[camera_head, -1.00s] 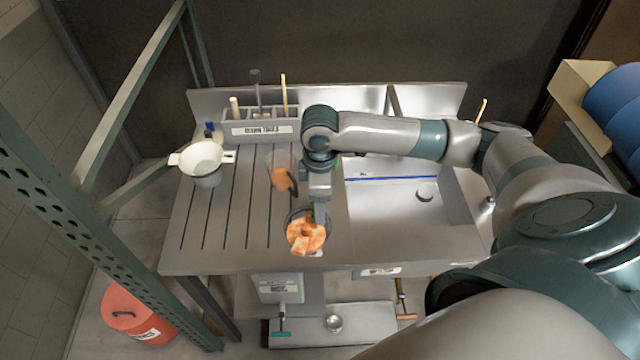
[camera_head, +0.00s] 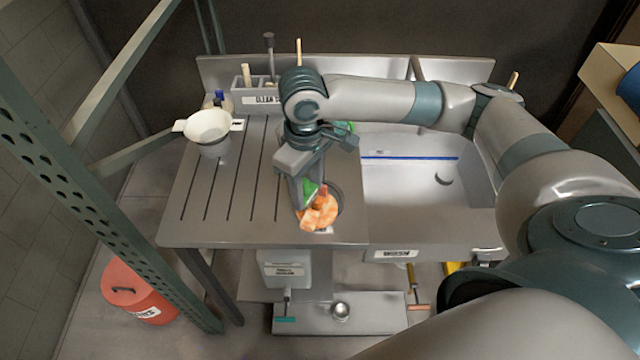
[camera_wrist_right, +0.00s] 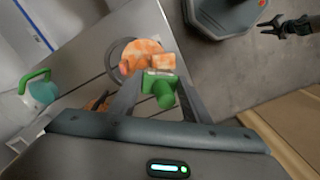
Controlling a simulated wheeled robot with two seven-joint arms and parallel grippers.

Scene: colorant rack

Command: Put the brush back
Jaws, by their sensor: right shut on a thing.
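My right gripper (camera_head: 306,198) is over the round opening at the front of the steel counter, pointing down. It is shut on a green-handled tool (camera_wrist_right: 162,88), which also shows as green between the fingers in the head view (camera_head: 311,190). I take this for the brush; its bristles cannot be made out. A small dark gripper shape (camera_wrist_right: 287,27), likely my left gripper, shows in the wrist view.
A white strainer on a grey pot (camera_head: 208,127) stands at the counter's left. The sink (camera_head: 410,180) is to the right. The grooved drainboard (camera_head: 215,195) is mostly clear. A green shelf post rises at left.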

